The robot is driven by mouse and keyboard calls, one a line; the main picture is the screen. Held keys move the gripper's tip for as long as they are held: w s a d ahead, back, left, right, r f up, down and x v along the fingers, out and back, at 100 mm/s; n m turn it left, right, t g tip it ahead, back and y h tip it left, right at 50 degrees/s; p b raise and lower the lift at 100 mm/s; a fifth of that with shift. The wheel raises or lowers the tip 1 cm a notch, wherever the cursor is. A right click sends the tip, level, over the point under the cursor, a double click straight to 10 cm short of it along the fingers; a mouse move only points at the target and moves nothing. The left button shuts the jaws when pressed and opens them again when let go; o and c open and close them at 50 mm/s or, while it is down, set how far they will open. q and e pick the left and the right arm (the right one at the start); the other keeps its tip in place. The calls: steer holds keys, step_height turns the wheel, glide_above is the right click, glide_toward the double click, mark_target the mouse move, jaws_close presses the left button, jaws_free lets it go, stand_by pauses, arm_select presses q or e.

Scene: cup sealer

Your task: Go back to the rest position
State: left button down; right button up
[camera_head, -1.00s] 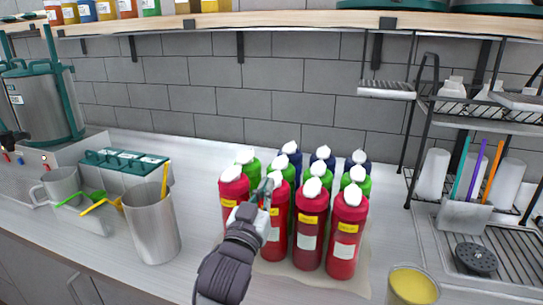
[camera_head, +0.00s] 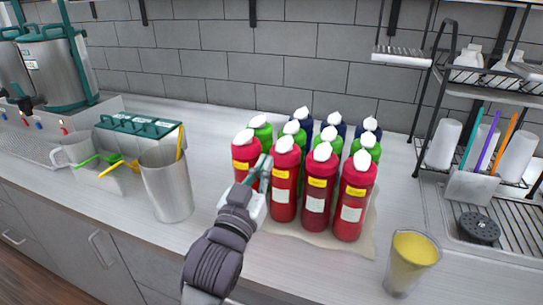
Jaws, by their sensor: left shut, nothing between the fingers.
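My left gripper (camera_head: 259,172) is shut and empty. It is in front of the front row of red bottles, between a red bottle at the left (camera_head: 244,155) and the red bottle beside it (camera_head: 285,182). I cannot tell whether its fingertips touch a bottle. My left arm reaches up from the bottom of the picture. My right gripper is not in view.
Red, green and blue bottles with white caps stand in rows on a beige mat (camera_head: 290,240). A cup of yellow liquid (camera_head: 410,262) stands at the right near the counter's front. A metal pitcher (camera_head: 166,188) stands left. A drying rack (camera_head: 490,205) is at far right.

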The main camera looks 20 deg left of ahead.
arm_select(q)
steer(key=s+f+g, duration=0.2)
steer(key=f, duration=0.4)
steer(key=s+a+f+g, duration=0.1)
steer(key=s+f+g, duration=0.2)
steer(key=f, duration=0.3)
steer(key=s+f+g, duration=0.2)
steer(key=f, duration=0.5)
steer(key=shift+s+a+y, duration=0.15)
steer(key=shift+s+y, duration=0.05)
steer(key=shift+y, duration=0.1)
steer(key=s+a+f+m+g, duration=0.1)
steer(key=s+f+m+g, duration=0.1)
steer(key=s+f+g, duration=1.25)
steer(key=s+f+t, duration=0.1)
steer(key=s+f, duration=0.2)
steer(key=f, duration=1.1)
steer(key=s+f+t, duration=0.2)
steer(key=s+f, duration=0.2)
steer(key=f, duration=0.9)
steer(key=s+a+f+g, duration=0.1)
steer(key=s+a+f, duration=0.2)
steer(key=s+f, duration=1.3)
steer(key=shift+s+f, duration=0.15)
steer(key=shift+f, duration=0.1)
steer(key=shift+a, duration=0.1)
